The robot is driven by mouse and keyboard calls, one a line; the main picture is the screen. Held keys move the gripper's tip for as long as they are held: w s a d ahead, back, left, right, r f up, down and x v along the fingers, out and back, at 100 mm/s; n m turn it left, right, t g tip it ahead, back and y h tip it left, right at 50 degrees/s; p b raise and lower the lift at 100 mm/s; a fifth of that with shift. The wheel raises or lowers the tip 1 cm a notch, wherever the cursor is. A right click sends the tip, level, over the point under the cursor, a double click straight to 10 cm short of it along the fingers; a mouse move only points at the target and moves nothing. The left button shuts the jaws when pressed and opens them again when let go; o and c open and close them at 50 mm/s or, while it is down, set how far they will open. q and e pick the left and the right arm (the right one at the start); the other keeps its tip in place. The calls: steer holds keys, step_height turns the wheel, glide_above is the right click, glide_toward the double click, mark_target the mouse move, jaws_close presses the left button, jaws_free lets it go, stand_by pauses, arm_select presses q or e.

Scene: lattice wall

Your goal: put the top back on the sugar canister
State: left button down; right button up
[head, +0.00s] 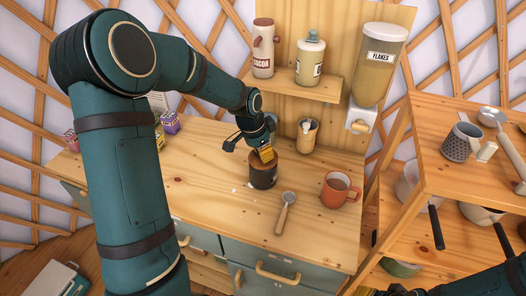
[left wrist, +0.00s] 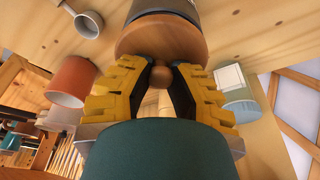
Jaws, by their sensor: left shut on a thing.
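The sugar canister (head: 263,176) is a dark, round jar standing on the wooden counter; its dark body also shows at the top of the left wrist view (left wrist: 165,8). The top is a round wooden lid (left wrist: 160,38) with a small ball knob (left wrist: 160,77). My left gripper (head: 265,155) is over the canister, its yellow fingers shut on the knob (left wrist: 160,80). The lid is at the canister's mouth; I cannot tell whether it is fully seated or slightly above. My right gripper is not visible; only part of that arm shows at the lower right.
A shelf (head: 300,86) holds two jars beside a flakes dispenser (head: 378,66). Small boxes (head: 169,122) are at left. The front counter is mostly clear.

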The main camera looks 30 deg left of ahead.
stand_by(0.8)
arm_select(q)
steer(key=shift+c, duration=1.4)
jaws_free()
steer(key=shift+r+p, duration=2.35)
steer(key=shift+r, duration=1.15)
steer(key=shift+c, duration=0.3)
jaws_close()
steer(key=shift+f+b, duration=2.5)
steer(key=shift+f, duration=0.9)
